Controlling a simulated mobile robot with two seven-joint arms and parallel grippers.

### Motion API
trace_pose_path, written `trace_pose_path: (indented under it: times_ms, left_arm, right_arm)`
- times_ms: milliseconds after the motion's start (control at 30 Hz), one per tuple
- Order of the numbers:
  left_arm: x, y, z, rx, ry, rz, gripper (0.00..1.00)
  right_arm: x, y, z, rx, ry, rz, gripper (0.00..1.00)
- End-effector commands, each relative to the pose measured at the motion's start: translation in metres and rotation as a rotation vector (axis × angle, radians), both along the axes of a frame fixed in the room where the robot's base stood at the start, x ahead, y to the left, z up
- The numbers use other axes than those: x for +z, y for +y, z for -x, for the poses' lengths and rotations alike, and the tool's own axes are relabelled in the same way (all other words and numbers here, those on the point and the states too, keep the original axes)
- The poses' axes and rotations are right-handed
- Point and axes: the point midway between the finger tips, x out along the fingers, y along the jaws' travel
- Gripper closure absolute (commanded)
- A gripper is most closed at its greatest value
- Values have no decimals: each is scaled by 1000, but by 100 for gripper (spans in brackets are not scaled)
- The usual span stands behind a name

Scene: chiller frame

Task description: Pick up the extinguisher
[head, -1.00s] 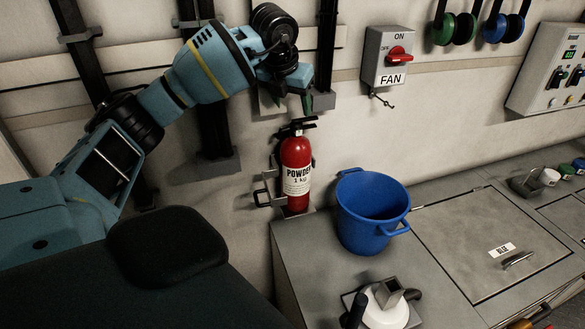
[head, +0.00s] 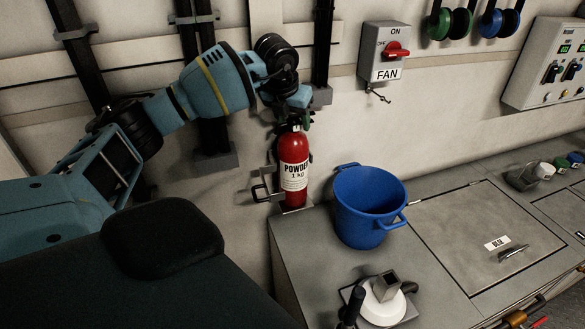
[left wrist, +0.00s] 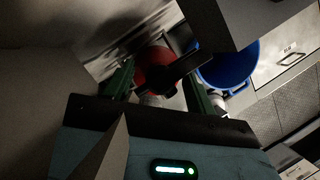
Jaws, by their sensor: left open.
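The red extinguisher (head: 294,165), with a white label reading POWDER 1 kg, stands upright in a wall bracket (head: 262,192) beside the counter's left end. My left gripper (head: 293,118) is at the extinguisher's top and partly hides its handle and valve. In the left wrist view, the two green fingers (left wrist: 159,86) are apart, on either side of the extinguisher's top (left wrist: 158,66), with its dark handle between or just beyond them. Whether the fingers touch it I cannot tell. My right gripper is not seen.
A blue bucket (head: 368,205) stands on the grey counter (head: 310,265) just right of the extinguisher. A FAN switch box (head: 385,55) is on the wall above. Dark vertical wall rails (head: 325,45) stand behind my left arm. A white round fitting (head: 383,302) sits at the counter's front.

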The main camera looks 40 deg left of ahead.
Motion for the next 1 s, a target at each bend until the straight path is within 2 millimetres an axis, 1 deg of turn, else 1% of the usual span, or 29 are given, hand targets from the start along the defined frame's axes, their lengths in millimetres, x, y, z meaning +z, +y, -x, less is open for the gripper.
trace_pose_path:
  times_ms: [33, 100, 333, 367, 767, 1000]
  left_arm:
    - [-6, 0, -1, 0, 3, 0, 44]
    - [-9, 0, -3, -1, 2, 0, 44]
    - [-10, 1, -3, -1, 1, 0, 44]
    - [-10, 1, -3, -1, 1, 0, 47]
    - [-9, 1, -3, 0, 1, 1, 99]
    - [-9, 0, -3, -2, 0, 1, 100]
  right_arm:
    - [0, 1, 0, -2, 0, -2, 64]
    - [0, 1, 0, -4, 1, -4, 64]
    - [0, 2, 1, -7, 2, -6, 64]
    - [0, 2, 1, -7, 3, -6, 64]
    - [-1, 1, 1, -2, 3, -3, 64]
    - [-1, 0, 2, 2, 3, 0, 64]
